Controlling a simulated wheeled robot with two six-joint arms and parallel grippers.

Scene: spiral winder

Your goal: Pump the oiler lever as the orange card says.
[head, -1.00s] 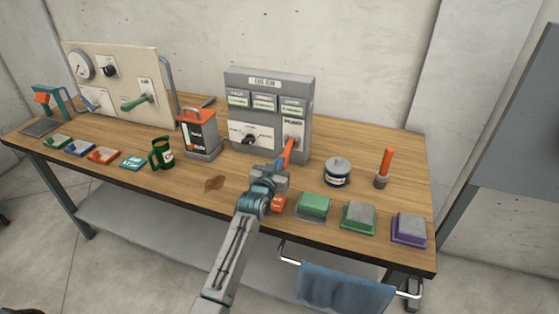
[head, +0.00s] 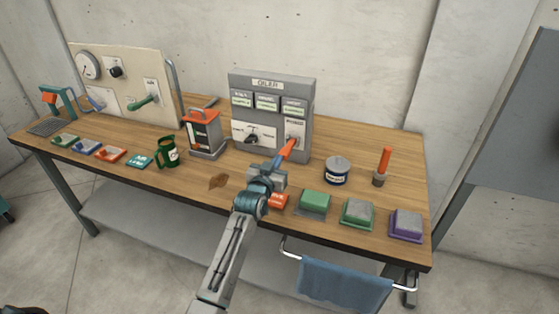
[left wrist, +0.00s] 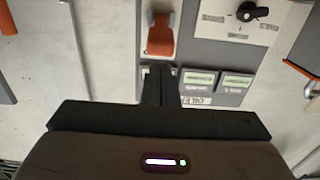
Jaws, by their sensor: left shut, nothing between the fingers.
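The grey oiler panel (head: 270,88) stands upright at the back of the workbench. Its orange lever (head: 288,149) sticks out and slopes down toward the front left from the lower right of the panel; it also shows in the left wrist view (left wrist: 160,36). My left gripper (head: 276,164) is shut and empty, its tips close to the lever's lower end; I cannot tell whether they touch. In the left wrist view the closed fingers (left wrist: 160,88) are near the lever. An orange card (head: 110,155) lies at the front left. Another orange labelled piece (head: 279,201) is partly hidden behind my left arm.
A lidded pot (head: 337,171), an orange-handled tool (head: 383,166) and several coloured blocks stand to the right. A blue towel (head: 343,286) hangs at the front edge.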

